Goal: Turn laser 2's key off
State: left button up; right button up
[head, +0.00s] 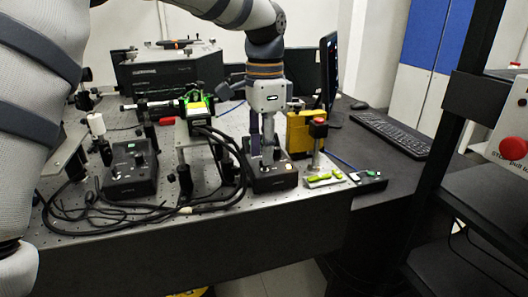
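Two black control boxes sit on the perforated bench. One control box (130,178), with a green-lit switch on top, is at the left. The other control box (272,180) is near the middle front, below my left gripper (266,156). No readable label shows which box belongs to laser 2. My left gripper points straight down, with its fingertips at or just above the rear top of the middle box. The fingers hide that part of the box, and I cannot make out a key or whether they touch one. My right gripper is out of view.
Black cables (215,190) loop between the boxes. Optics and a large dark instrument (170,75) stand behind. A keyboard (390,133) lies at the right.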

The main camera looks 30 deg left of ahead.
pick_arm(q)
jog(key=shift+f, duration=0.8)
jog(key=shift+c, duration=0.6)
grip_shut()
